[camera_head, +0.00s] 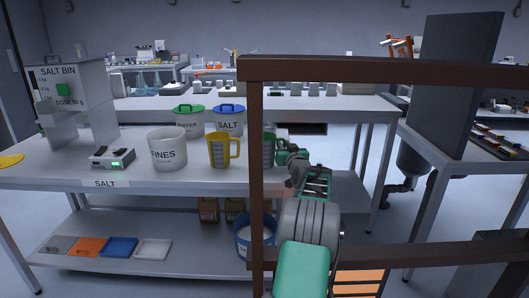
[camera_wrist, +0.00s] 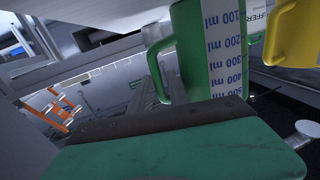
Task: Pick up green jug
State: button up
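The green jug (camera_head: 268,152) stands at the front of the bench, just right of the yellow jug (camera_head: 224,150), and is partly hidden by a brown post. In the wrist view the green jug (camera_wrist: 193,62) shows a white millilitre scale, and its handle (camera_wrist: 155,62) points left. The yellow jug (camera_wrist: 298,38) is at the right edge there. My gripper (camera_head: 288,152) is close to the right side of the green jug, on its handle side. A green and brown part of my gripper fills the bottom of the wrist view. The gap between the fingers is not clear.
A brown frame (camera_head: 256,195) stands in front of the head camera. A dark panel (camera_head: 458,85) stands at the right.

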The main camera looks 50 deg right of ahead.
jog(key=shift+d+r, duration=0.1)
jog(key=shift+c, duration=0.3)
grip_shut()
dwell(0.9)
